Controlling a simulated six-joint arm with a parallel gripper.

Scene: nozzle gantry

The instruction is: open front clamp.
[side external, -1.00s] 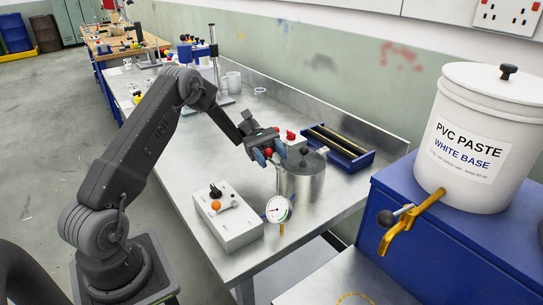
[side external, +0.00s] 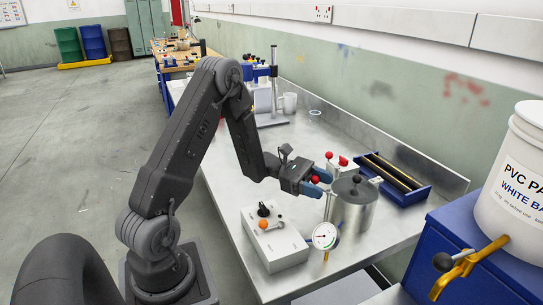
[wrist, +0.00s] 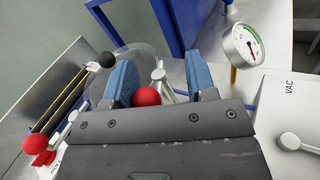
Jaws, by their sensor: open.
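The steel pot (side external: 352,208) stands on the metal bench with a dark knob on its lid; it also shows behind my fingers in the wrist view. A clamp with a red ball handle (side external: 315,180) is at its near left side. My gripper (side external: 319,183) is open beside the pot, its blue fingertips on either side of this red ball. In the wrist view the red ball (wrist: 148,96) lies between the fingers (wrist: 156,82), nearer the left one. Its lower part is hidden by the gripper body, and I cannot tell whether a finger touches it.
A pressure gauge (side external: 325,236) stands in front of the pot. A control box (side external: 275,240) with an orange-tipped lever is at the left. Another red-knobbed device (side external: 343,162) and a blue rack (side external: 396,180) stand behind. A white paste tub (side external: 520,185) is at the right.

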